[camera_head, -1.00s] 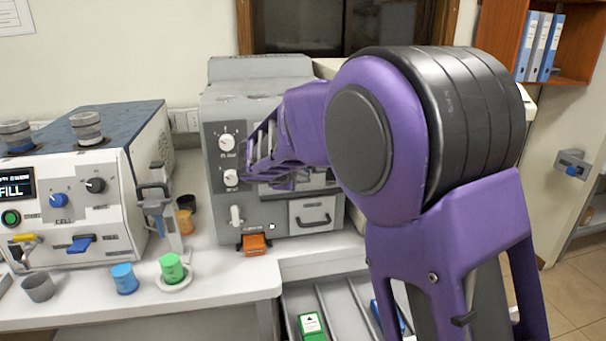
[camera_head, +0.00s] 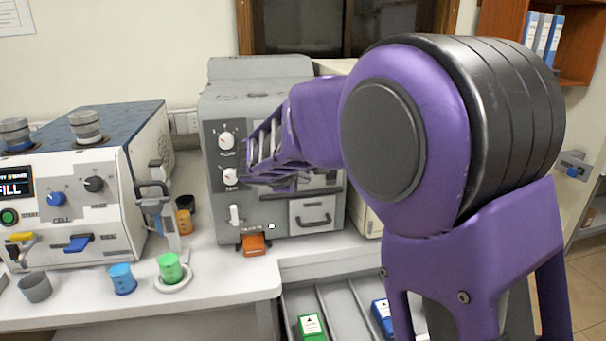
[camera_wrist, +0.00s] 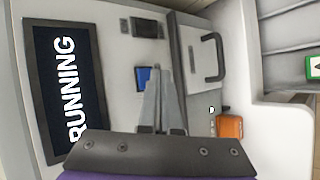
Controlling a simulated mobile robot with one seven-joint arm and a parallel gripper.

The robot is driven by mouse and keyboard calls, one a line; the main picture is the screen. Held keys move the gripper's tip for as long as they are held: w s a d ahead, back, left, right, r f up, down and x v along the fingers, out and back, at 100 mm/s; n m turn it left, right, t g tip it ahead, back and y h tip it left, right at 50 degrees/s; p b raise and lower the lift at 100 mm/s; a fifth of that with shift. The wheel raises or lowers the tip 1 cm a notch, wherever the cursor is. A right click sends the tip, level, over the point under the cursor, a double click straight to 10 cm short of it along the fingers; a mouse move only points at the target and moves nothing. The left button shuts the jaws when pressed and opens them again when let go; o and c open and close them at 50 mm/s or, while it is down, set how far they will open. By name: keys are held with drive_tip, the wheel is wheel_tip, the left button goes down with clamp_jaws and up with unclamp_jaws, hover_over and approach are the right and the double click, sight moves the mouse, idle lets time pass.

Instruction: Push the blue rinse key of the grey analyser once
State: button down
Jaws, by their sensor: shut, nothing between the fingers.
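The grey analyser (camera_head: 260,75) stands against the back wall. In the wrist view its front (camera_wrist: 105,85) lies sideways, with a dark display (camera_wrist: 60,90) reading "RUNNING". The small blue key (camera_wrist: 143,79) shows beside my fingers, partly covered by them. My gripper (camera_wrist: 157,72) is shut and empty, its tips overlapping the right edge of the blue key in the picture. I cannot tell whether they touch it. In the head view my gripper (camera_head: 248,172) is in front of the analyser's face, and the arm hides the blue key and display.
A white machine (camera_head: 75,210) reading "FILL" stands to the left. Blue (camera_head: 122,280) and green (camera_head: 169,268) cups are near the bench edge. An orange block (camera_head: 253,245) sits at the analyser's foot. A grey tray (camera_head: 350,310) holds green and blue boxes below.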

drive_tip(key=s+b, duration=0.1)
drive_tip(key=s, duration=0.1)
drive_tip(key=s+d+b, duration=0.1)
drive_tip(key=s, duration=0.1)
drive_tip(key=shift+s+d+b, duration=0.2)
drive_tip(key=shift+s+b, duration=0.2)
idle(0.4)
